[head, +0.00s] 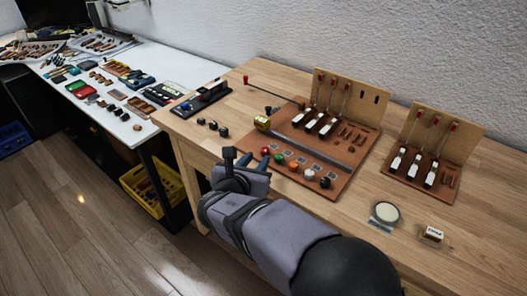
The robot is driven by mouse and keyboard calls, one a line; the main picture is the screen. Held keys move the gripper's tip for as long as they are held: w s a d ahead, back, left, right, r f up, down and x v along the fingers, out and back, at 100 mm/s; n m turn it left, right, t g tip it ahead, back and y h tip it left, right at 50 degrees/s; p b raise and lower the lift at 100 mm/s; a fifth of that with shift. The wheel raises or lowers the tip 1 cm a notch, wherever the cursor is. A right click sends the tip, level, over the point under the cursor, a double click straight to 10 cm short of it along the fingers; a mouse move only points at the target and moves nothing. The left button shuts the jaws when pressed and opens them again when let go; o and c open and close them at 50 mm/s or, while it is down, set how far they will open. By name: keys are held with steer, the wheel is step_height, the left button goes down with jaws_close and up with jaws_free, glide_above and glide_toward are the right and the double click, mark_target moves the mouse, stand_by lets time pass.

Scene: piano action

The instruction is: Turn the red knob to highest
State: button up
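The red knob (265,151) is the small round red knob at the left end of a row of knobs along the front edge of a brown board (338,186). My gripper (256,158) is at the front left edge of the board, just in front of the red knob. The knob's pointer or setting is too small to read.
Behind are a yellow block (262,122) and an upright wooden panel (350,97) with red-tipped levers. A round dish (385,212) lies right.

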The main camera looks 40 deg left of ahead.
mark_target(265, 150)
steer(key=shift+p+x, duration=0.7)
steer(key=shift+x, duration=3)
jaws_close()
